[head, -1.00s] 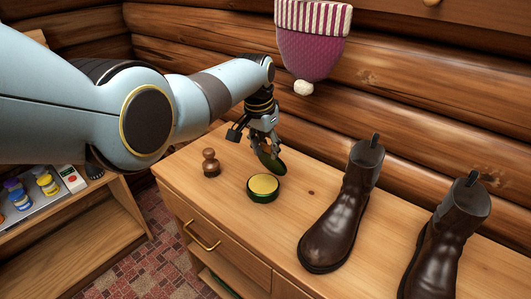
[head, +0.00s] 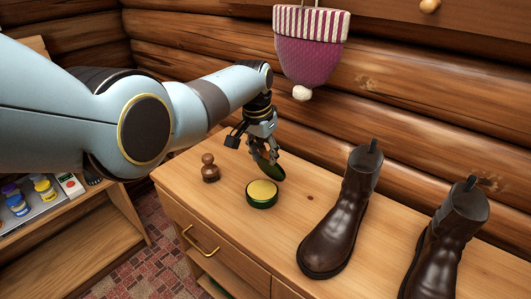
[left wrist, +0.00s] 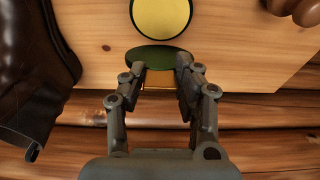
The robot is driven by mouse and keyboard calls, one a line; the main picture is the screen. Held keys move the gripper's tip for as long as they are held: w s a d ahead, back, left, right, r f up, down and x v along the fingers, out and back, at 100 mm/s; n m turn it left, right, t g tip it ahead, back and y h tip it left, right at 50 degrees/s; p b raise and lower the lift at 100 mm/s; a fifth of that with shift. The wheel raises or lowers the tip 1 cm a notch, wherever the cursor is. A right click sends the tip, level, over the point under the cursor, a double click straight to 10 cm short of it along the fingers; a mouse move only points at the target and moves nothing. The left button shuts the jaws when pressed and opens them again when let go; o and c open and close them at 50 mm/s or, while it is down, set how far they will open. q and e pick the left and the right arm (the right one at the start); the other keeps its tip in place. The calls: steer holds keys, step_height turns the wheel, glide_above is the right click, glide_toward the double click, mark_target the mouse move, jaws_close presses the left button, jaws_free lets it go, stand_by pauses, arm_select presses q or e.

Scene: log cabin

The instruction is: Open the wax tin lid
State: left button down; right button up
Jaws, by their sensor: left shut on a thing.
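The wax tin (head: 262,204) is a low, round, dark green tin standing on the wooden cabinet top, with its yellow wax uncovered. It also shows at the top of the left wrist view (left wrist: 160,16). Its dark green lid (head: 270,172) is off the tin, tilted, just behind it in the head view. My left gripper (head: 264,151) is shut on the lid, which also shows between its fingertips in the left wrist view (left wrist: 157,55). My right gripper is in neither view.
A brown wooden-handled tool (head: 210,170) stands left of the tin. Two dark leather boots (head: 340,215) stand to the right. A purple knitted hat (head: 310,50) hangs on the log wall behind. The cabinet top (head: 240,232) is bare in front of the tin.

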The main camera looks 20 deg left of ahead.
arm_select(q)
steer(key=c, duration=1)
jaws_free()
steer(key=shift+o, duration=0.2)
step_height(320, 180, up, 12)
steer(key=s, duration=0.2)
steer(key=shift+a+f, duration=0.15)
steer(key=shift+a, duration=0.3)
steer(key=shift+s, duration=0.1)
